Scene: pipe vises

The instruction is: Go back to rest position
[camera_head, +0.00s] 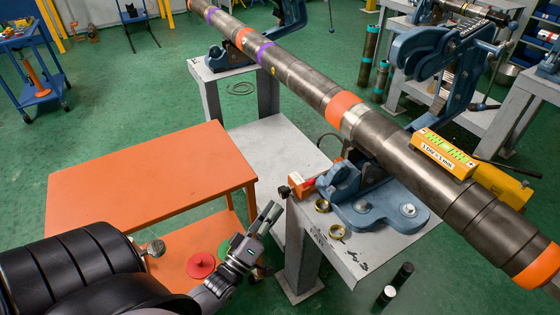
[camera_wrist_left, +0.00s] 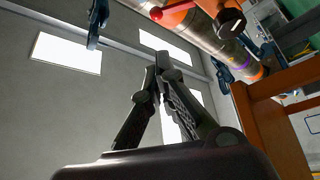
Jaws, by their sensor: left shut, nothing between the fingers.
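My left gripper (camera_head: 270,214) is in the lower middle of the head view, beside the front left corner of the vise stand (camera_head: 350,255). It is above the lower shelf of the orange table. In the left wrist view its fingers (camera_wrist_left: 158,62) meet at the tips, with nothing between them. It points up, with the ceiling behind it. My right gripper is in neither view.
A long steel pipe (camera_head: 295,75) with orange and purple bands rests on blue vises (camera_head: 375,210). A level (camera_head: 443,153) sits on it. The orange table (camera_head: 150,175) stands at left. Green floor (camera_head: 120,95) is open behind the table.

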